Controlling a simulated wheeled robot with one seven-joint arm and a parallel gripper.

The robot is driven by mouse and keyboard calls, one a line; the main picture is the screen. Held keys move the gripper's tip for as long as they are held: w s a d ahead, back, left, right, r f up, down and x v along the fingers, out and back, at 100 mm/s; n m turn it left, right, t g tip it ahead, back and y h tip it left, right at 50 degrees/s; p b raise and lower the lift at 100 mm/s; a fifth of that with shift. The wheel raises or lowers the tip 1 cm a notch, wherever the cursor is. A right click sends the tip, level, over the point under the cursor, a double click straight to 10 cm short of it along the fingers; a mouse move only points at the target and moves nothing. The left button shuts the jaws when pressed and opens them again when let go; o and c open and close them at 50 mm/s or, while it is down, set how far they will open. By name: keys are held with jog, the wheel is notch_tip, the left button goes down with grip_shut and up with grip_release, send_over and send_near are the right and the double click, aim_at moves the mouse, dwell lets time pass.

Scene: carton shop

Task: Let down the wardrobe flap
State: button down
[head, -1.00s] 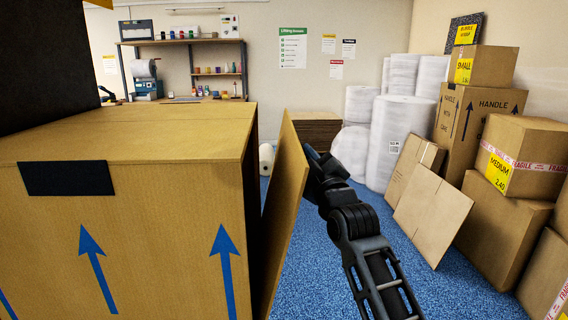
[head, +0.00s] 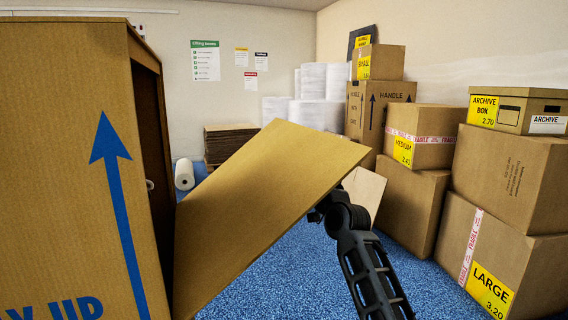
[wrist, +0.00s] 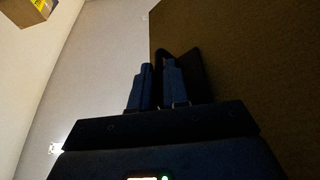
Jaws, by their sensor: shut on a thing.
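The wardrobe carton (head: 70,170) stands at the left in the head view, brown with a blue up arrow. Its flap (head: 265,195), a flat brown panel, leans out to the right from the carton's open side, well off upright. A dark opening (head: 150,150) shows behind it. My gripper (head: 318,212) is at the flap's right side, partly hidden by it. In the wrist view the flap (wrist: 255,90) fills the right as a dark brown face. The fingers there (wrist: 160,70) are close together at a dark piece by the flap; they are shut on the flap's edge or a grip on it, too dark to tell which.
Blue carpet (head: 310,275) is clear right of the flap. Stacked cartons (head: 500,250) line the right wall. A leaning carton sheet (head: 365,190) is behind my gripper. A white roll (head: 184,174) and a brown stack (head: 228,140) are beyond the flap.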

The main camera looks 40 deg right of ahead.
jog(key=d+f+m+g+h+b, duration=0.1)
jog(key=f+m+h+b, duration=0.2)
jog(key=f, duration=0.7)
jog(key=s+d+f+m+g+b, duration=0.1)
jog(key=f+m+g+b, duration=0.15)
jog(key=f+m, duration=0.55)
jog(key=d+f+m+h+b, duration=0.2)
jog(key=f+b, duration=0.2)
jog(key=f, duration=0.7)
jog(key=w+a+f+m+g+b, duration=0.2)
jog(key=a+f+m, duration=0.3)
jog(key=a+f, duration=0.4)
jog(key=w+a+f+m+g+b, duration=0.2)
jog(key=w+a+f+m+b, duration=0.1)
jog(key=a+f, duration=0.7)
jog(key=shift+w+f+m, duration=0.45)
jog(key=shift+f+m, duration=0.95)
jog(key=shift+f, duration=1)
jog(key=c, duration=1.2)
grip_release()
